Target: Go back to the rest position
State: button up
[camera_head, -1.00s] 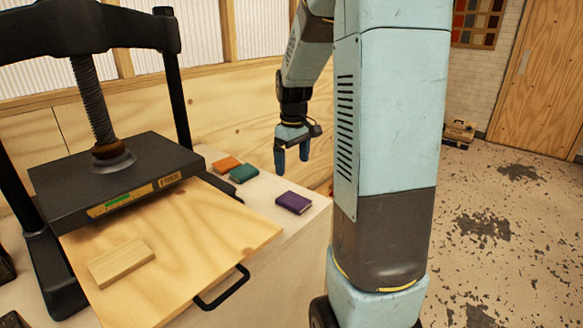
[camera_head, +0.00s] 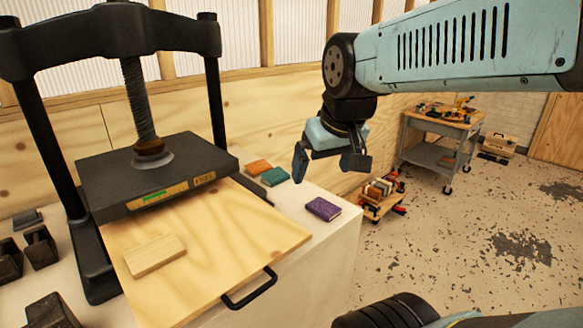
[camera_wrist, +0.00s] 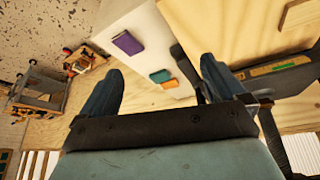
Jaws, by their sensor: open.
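My gripper (camera_head: 330,166) is open and empty in the head view. It hangs in the air above and beyond the right end of the white bench, with its fingers spread. In the wrist view my gripper (camera_wrist: 160,88) shows two blue fingers wide apart with nothing between them but the scene behind. A purple book (camera_head: 323,208) lies on the bench below it, apart from the fingers. A teal book (camera_head: 274,176) and an orange book (camera_head: 259,167) lie farther back. The purple book (camera_wrist: 127,43) also shows in the wrist view.
A black screw press (camera_head: 150,170) stands at left, with a handled wooden board (camera_head: 225,225) under its plate and a wood block (camera_head: 155,254) on the board. A tool cart (camera_head: 435,150) and a low crate (camera_head: 385,195) stand at right. The floor between is clear.

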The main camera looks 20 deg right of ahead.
jog(key=shift+s+a, duration=0.3)
jog(key=shift+s, duration=0.25)
jog(key=shift+s+a, duration=0.25)
jog(key=shift+s, duration=0.3)
dwell(0.5)
